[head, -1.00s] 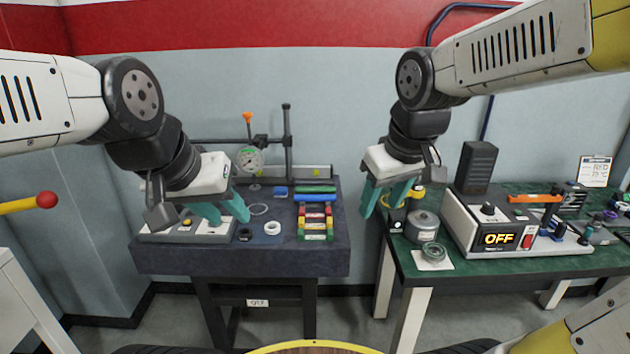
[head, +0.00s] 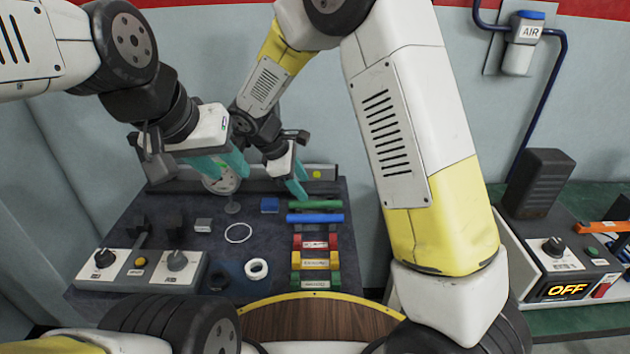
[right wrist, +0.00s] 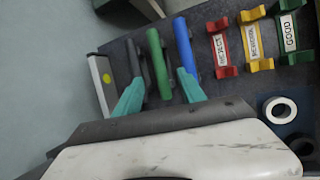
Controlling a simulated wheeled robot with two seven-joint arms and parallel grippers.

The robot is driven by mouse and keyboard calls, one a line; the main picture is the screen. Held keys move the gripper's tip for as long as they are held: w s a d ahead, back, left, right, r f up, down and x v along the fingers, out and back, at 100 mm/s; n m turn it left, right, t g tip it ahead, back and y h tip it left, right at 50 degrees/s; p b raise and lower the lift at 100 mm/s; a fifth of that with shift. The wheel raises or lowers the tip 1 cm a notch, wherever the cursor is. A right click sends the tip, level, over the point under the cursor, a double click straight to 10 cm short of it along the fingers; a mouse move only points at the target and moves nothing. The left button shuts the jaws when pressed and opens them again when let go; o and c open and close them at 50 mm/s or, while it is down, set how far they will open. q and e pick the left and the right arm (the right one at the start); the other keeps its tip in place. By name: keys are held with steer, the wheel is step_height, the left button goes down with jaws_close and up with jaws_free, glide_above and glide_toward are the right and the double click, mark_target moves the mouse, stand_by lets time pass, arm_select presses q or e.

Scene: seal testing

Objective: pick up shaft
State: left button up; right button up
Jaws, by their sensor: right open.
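Several rods lie side by side at the table's back right: a green rod (head: 315,204), a blue rod (head: 315,218) and a dark grey rod (right wrist: 134,58). Which one is the shaft, I cannot tell. In the right wrist view, the green rod (right wrist: 158,62) lies between the grey rod and the blue rod (right wrist: 186,45). My right gripper (head: 299,188) is open at the rods' left ends. In the right wrist view its fingers (right wrist: 160,92) are spread, with the green rod's end between them. My left gripper (head: 222,165) is open and empty above the table's back left.
Red, yellow and green labelled holders (head: 316,262) stand in front of the rods. A white ring (head: 256,269), a thin ring (head: 238,233), a dial gauge (head: 221,180) and a control box (head: 140,268) share the dark table. A tester reading OFF (head: 565,290) stands right.

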mark_target(313, 202)
steer(key=shift+w+f, duration=0.45)
steer(key=shift+f, duration=0.1)
steer(key=x, duration=0.7)
steer(key=shift+s+d, duration=0.1)
steer(key=shift+s, duration=0.1)
steer(key=shift+r, duration=0.1)
jaws_close()
stand_by(0.6)
